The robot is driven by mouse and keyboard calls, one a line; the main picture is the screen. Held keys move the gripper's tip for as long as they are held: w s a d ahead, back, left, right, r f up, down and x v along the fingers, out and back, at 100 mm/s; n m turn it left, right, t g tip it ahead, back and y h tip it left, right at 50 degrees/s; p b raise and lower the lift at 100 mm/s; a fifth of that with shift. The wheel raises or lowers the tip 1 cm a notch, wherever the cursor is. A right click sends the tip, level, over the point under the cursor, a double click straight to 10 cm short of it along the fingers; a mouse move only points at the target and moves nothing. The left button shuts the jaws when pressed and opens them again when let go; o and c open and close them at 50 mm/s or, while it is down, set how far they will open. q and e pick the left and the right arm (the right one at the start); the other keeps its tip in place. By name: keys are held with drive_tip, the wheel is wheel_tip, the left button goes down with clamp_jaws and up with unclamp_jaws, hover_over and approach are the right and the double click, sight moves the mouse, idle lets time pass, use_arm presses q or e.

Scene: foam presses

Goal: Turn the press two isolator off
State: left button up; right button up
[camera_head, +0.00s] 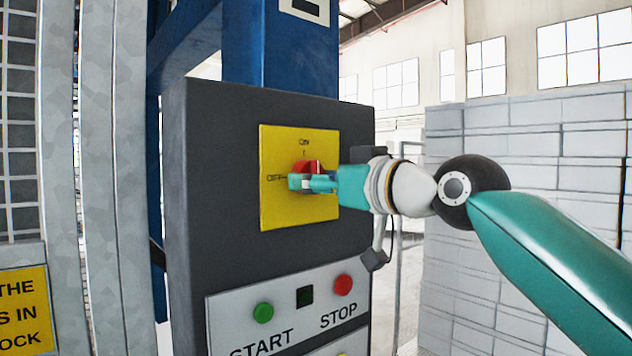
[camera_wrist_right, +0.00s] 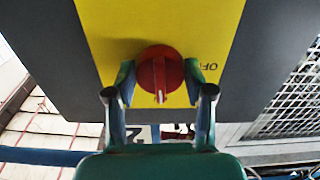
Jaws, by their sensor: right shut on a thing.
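The isolator's red rotary knob (camera_head: 306,166) sits on a yellow plate (camera_head: 285,215) on the dark grey control box. The plate reads ON above the knob and OFF to its left. My right gripper (camera_head: 302,182) reaches in from the right, shut on the knob and hiding part of it. In the right wrist view, the fingers of my right gripper (camera_wrist_right: 160,82) stand on both sides of the red knob (camera_wrist_right: 160,70). A pale mark on the knob points down there, away from the OFF lettering, which is at the right. My left gripper is not in view.
Below the isolator, a light panel carries a green START button (camera_head: 263,312) and a red STOP button (camera_head: 344,284). A blue frame (camera_head: 290,50) rises behind the box. Pale stacked blocks (camera_head: 530,160) stand at right. A mesh guard (camera_head: 20,130) stands at left.

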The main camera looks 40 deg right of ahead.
drive_tip(key=n, duration=0.8)
drive_tip(key=shift+d, duration=0.1)
drive_tip(key=n, duration=0.5)
drive_tip(key=shift+n+b, duration=0.3)
drive_tip(key=shift+n, duration=0.1)
drive_tip(key=shift+w+n, duration=0.1)
drive_tip(key=shift+n, duration=1.7)
drive_tip(key=shift+f, duration=0.1)
drive_tip(key=o, duration=1.2)
drive_tip(key=shift+c, duration=0.2)
drive_tip(key=shift+r, duration=0.2)
